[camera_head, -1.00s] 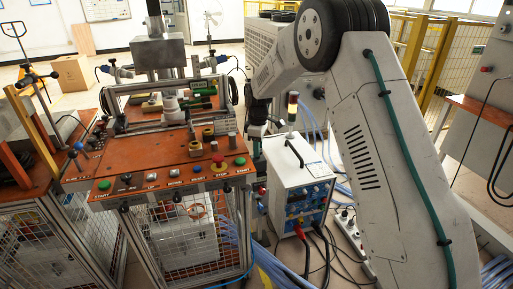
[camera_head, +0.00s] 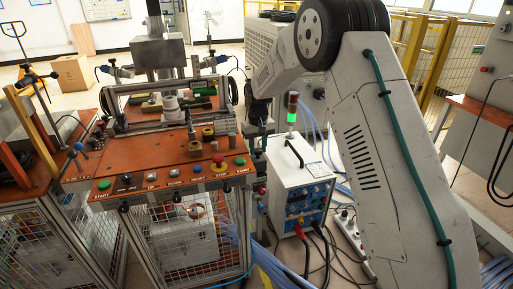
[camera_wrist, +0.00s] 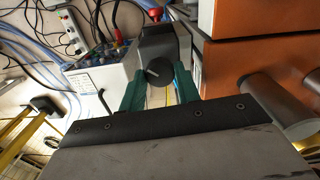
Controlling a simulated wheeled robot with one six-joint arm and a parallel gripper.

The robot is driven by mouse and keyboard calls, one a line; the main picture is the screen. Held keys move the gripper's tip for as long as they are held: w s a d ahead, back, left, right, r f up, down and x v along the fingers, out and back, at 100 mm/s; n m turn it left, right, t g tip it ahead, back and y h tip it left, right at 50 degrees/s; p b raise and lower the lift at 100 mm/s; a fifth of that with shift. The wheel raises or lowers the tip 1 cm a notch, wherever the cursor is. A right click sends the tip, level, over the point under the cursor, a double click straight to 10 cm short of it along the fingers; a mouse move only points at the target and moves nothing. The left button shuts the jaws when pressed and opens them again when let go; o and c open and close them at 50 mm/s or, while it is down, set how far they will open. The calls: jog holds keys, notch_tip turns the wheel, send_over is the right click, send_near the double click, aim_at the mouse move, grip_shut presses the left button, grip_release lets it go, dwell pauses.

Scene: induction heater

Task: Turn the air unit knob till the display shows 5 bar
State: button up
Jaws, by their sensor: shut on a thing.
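In the head view my wrist hangs down between the orange-topped bench and the white box, and the knob cannot be made out. No pressure reading can be read in either view.
The orange-topped bench (camera_head: 150,160) with buttons stands left of my gripper. Cables (camera_head: 320,250) and a power strip (camera_head: 352,232) lie on the floor.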

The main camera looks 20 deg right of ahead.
aim_at(258, 150)
jog(key=m, duration=0.5)
jog(key=shift+m, duration=2.4)
jog(key=o, duration=1)
jog(key=shift+c, duration=0.2)
jog(key=shift+r, duration=0.1)
notch_tip(258, 150, up, 8)
jog(key=shift+f, duration=0.15)
